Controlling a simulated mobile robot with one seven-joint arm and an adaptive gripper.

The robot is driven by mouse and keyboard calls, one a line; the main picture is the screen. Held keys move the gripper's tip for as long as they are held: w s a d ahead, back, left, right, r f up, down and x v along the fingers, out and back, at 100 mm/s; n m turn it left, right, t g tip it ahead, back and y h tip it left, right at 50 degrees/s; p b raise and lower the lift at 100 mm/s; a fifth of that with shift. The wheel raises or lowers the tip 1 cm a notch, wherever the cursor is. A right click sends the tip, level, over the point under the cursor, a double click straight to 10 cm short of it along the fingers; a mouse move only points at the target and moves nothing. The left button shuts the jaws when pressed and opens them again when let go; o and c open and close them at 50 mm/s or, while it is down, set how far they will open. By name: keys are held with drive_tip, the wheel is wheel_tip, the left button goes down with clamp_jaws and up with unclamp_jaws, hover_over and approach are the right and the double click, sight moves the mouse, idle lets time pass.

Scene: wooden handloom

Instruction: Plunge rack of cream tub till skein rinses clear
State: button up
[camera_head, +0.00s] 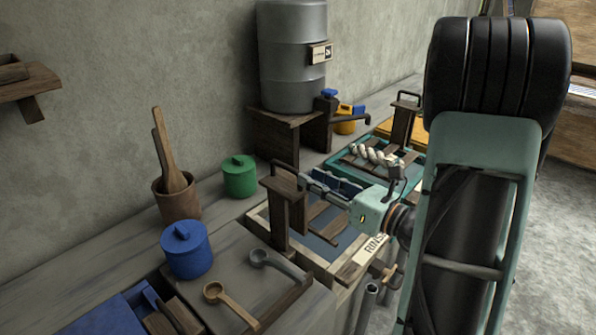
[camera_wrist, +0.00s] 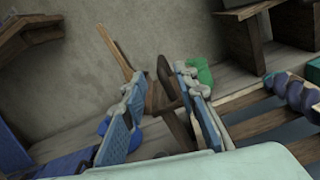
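The cream tub (camera_head: 350,272), labelled RINSE, stands on the bench and holds dark water. Its wooden rack has slats (camera_head: 325,222) and an upright post with a handle (camera_head: 285,196) at the left end. A blue-grey twisted skein (camera_wrist: 302,94) lies across the slats in the wrist view; my gripper mostly hides it in the head view. My gripper (camera_head: 306,184) is above the tub, pointing left at the post. In the wrist view its blue-padded fingers (camera_wrist: 160,115) are apart, with the post (camera_wrist: 172,88) showing between them. I cannot tell whether they touch it.
A teal tub (camera_head: 427,158) with a pale skein (camera_head: 372,155) is behind. A metal drum (camera_head: 292,60) with a tap stands on a wooden stand. Green (camera_head: 239,176) and blue (camera_head: 187,250) jars, a spoon crock (camera_head: 177,200) and two ladles crowd the bench left.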

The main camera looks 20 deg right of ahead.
drive_tip(key=shift+v, duration=2.05)
